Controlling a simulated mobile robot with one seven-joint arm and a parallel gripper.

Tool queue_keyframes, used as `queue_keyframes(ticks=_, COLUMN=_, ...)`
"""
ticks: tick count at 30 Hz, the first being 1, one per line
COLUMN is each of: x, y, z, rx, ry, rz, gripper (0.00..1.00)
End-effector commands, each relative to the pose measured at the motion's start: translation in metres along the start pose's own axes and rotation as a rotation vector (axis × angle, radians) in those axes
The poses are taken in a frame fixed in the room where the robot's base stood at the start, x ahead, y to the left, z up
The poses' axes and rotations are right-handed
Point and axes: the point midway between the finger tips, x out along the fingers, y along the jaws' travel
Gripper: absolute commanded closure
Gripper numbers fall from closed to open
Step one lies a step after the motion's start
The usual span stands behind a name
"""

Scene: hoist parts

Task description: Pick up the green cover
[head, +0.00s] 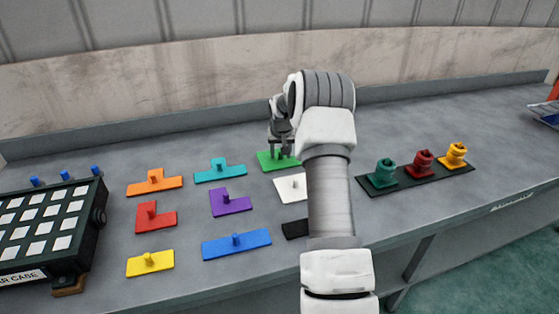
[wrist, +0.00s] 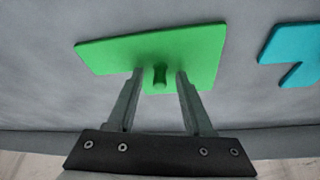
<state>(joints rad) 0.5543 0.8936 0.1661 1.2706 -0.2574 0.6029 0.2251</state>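The green cover (head: 267,161) is a flat plate with a small upright knob, lying on the grey bench. In the head view my arm hides part of it. In the wrist view the green cover (wrist: 190,48) fills the upper middle, with its knob (wrist: 160,75) between my fingertips. My gripper (wrist: 160,78) is open, with a gap between each finger and the knob. In the head view my gripper (head: 281,150) points down over the cover.
Teal (head: 220,171), orange (head: 154,182), purple (head: 230,203), red (head: 156,217), blue (head: 236,245), yellow (head: 150,263), white (head: 288,187) and black (head: 294,229) covers lie nearby. A dark case (head: 84,247) stands left. A tray (head: 407,184) with hoist parts lies right.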

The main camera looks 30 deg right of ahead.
Motion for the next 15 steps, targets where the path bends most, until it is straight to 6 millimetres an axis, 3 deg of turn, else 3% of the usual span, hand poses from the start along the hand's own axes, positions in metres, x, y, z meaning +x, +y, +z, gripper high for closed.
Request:
queue_keyframes(ticks=1, x=-0.0001, y=0.0, z=0.0001, rx=0.0, ry=0.0, rz=0.0, gripper=0.6)
queue_keyframes(ticks=8, x=-0.0002, y=0.0, z=0.0002, rx=0.0, ry=0.0, rz=0.0, gripper=1.0)
queue_keyframes(ticks=15, x=-0.0002, y=0.0001, z=0.0002, rx=0.0, ry=0.0, rz=0.0, gripper=1.0)
